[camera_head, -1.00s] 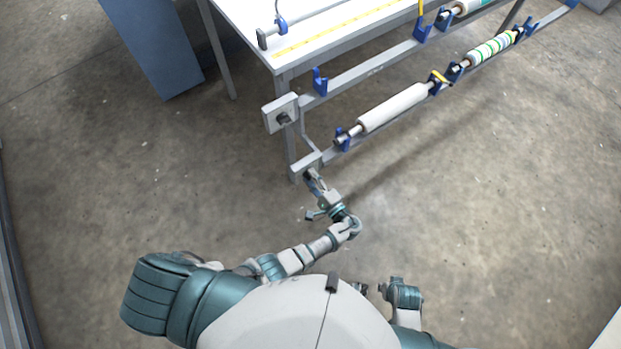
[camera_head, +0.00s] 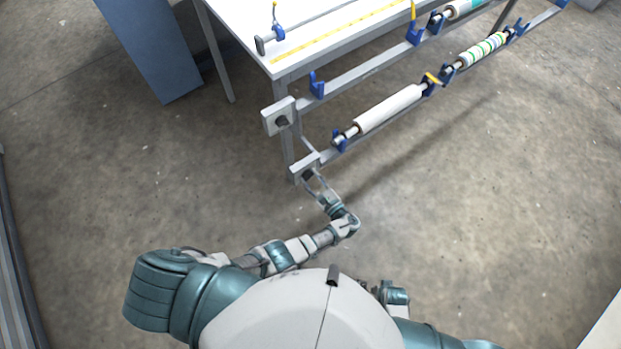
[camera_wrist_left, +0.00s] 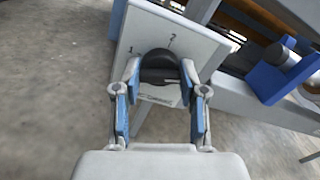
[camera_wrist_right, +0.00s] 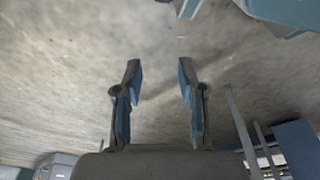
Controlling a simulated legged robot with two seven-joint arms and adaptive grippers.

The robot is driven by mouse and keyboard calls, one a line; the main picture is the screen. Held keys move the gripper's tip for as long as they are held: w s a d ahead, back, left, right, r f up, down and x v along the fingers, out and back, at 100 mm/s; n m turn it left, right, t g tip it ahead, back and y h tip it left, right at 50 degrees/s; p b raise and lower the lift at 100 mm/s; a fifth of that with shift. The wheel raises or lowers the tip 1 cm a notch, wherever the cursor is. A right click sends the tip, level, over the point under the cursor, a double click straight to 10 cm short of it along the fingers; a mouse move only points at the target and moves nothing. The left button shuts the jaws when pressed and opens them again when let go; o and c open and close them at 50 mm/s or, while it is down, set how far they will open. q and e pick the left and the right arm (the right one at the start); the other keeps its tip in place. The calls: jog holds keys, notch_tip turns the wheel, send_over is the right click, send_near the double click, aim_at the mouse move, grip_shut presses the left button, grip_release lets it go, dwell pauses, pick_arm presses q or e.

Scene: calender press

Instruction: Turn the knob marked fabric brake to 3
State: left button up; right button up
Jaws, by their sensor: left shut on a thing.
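A dark knob (camera_wrist_left: 160,68) stands on a light grey plate (camera_wrist_left: 200,42) in the left wrist view. A "1" shows left of the knob and a "2" above it; lettering below it is too small to read. I cannot tell which mark the knob points to. My left gripper (camera_wrist_left: 158,88) is shut on this knob, one blue-padded finger on each side. In the head view my left gripper (camera_head: 313,183) is at the lower plate (camera_head: 303,166) on the frame's near corner, and hides the knob. My right gripper (camera_wrist_right: 158,75) is open and empty above bare floor.
A second plate with a dark knob (camera_head: 279,117) sits higher on the same frame. A white roller (camera_head: 390,108) and a striped roller (camera_head: 483,49) rest in blue holders beside the white table (camera_head: 315,25). A blue panel (camera_head: 155,45) stands at the left. The floor around is clear.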

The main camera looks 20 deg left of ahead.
pick_arm(q)
jog(key=shift+s+d+f+m, duration=0.15)
jog(key=shift+f+m, duration=0.1)
jog(key=shift+m, duration=0.75)
pick_arm(e)
jog(key=shift+s+f, duration=0.4)
jog(key=shift+f, duration=0.25)
pick_arm(q)
jog(key=o, duration=1.1)
jog(key=shift+o, duration=0.2)
pick_arm(e)
jog(key=shift+d+f, duration=0.1)
pick_arm(q)
jog(key=shift+r, duration=0.1)
jog(key=shift+r, duration=0.1)
notch_tip(320, 180, up, 10)
